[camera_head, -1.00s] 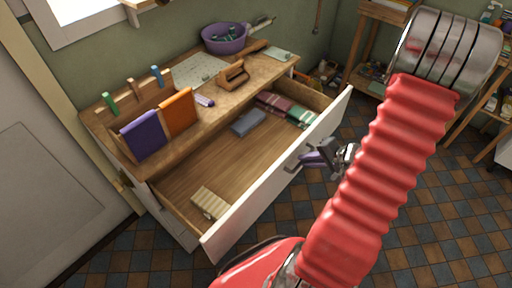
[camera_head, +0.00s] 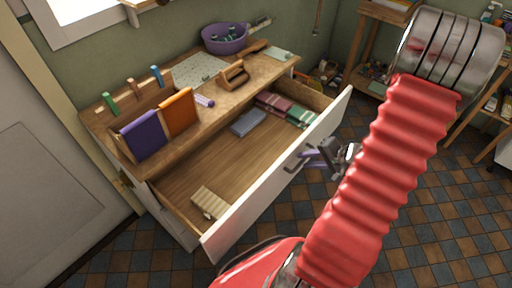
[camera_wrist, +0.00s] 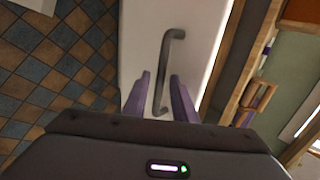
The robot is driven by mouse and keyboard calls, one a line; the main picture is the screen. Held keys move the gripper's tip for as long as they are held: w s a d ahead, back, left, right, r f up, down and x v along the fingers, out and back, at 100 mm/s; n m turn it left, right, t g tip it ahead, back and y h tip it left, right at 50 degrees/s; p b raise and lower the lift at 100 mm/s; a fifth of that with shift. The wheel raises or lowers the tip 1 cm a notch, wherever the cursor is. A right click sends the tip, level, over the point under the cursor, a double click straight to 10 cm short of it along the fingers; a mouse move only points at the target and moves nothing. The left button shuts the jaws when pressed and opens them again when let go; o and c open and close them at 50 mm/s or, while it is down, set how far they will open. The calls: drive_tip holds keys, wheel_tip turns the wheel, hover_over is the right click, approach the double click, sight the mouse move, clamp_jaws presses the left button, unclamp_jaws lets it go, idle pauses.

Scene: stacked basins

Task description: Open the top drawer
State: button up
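The top drawer (camera_head: 270,190) of the wooden bench is pulled far out, with its inside open to view. Its white front also shows in the wrist view (camera_wrist: 200,55). A dark bar handle (camera_head: 293,163) is on that front; it runs lengthwise in the wrist view (camera_wrist: 167,60). My gripper (camera_head: 308,160) is in front of the handle. In the wrist view its two purple fingers (camera_wrist: 161,76) are apart, one on each side of the handle's lower part, with gaps visible. Whether the fingertips still reach around the bar in depth is hard to tell.
The drawer holds a grey-blue box (camera_head: 248,122), a cream slatted item (camera_head: 210,203) and folded cloths (camera_head: 275,104). Tiled floor (camera_head: 420,230) is clear in front.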

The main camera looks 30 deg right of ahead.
drive_tip(key=v, duration=0.5)
drive_tip(key=shift+s+r, duration=0.2)
drive_tip(key=shift+s, duration=0.05)
idle(0.5)
idle(0.6)
drive_tip(key=s+a+r+g+y, duration=0.2)
drive_tip(key=s+a+r+g, duration=0.15)
drive_tip(key=a, duration=0.45)
drive_tip(key=w+a+r+n+h, duration=0.1)
drive_tip(key=a+r+n+h, duration=0.4)
drive_tip(key=a+r+n, duration=0.9)
drive_tip(key=a+r, duration=0.7)
drive_tip(key=a, duration=0.1)
drive_tip(key=shift+w+a+r+t, duration=0.15)
drive_tip(key=shift+a+r+t, duration=0.1)
drive_tip(key=shift+t, duration=0.1)
